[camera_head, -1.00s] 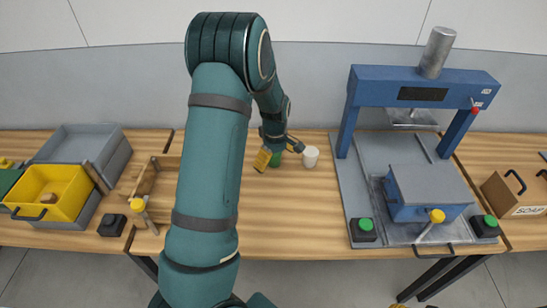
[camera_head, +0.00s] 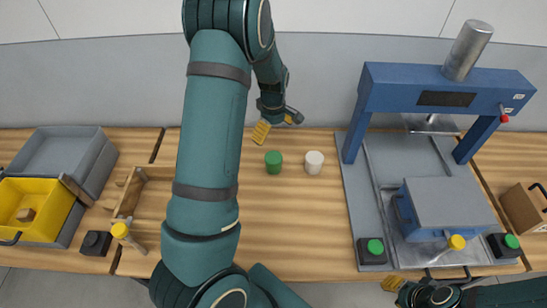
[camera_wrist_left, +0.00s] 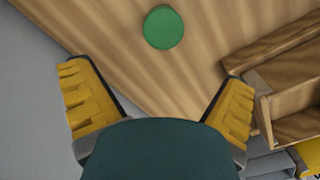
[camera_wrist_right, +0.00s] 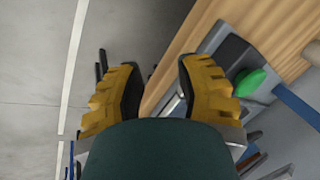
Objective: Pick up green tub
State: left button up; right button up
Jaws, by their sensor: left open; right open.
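The green tub (camera_head: 273,162) stands upright on the wooden bench, just left of a white tub (camera_head: 314,162). In the left wrist view the green tub (camera_wrist_left: 163,27) shows from above, beyond the fingertips. My left gripper (camera_head: 276,125) is open and empty, above and behind the tub and apart from it. Its yellow fingers (camera_wrist_left: 158,75) are spread wide in its wrist view. My right gripper (camera_head: 405,290) is at the bottom edge, in front of the press and partly cut off. Its wrist view shows its fingers (camera_wrist_right: 158,65) apart with nothing between them.
A blue press (camera_head: 446,85) with a grey base stands on the right. A wooden holder (camera_head: 150,195), a yellow bin (camera_head: 60,205) and a grey crate (camera_head: 95,165) are on the left. The bench in front of the tubs is clear.

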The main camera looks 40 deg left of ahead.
aim_at(273, 157)
pick_arm(q)
notch_tip(273, 157, down, 8)
jog(key=shift+f+b, duration=0.1)
jog(key=shift+b, duration=0.3)
jog(key=f, duration=0.5)
jog(key=shift+s+d, duration=0.2)
jog(key=shift+d, duration=0.05)
jog(key=c, duration=1.3)
jog(key=shift+c, duration=0.2)
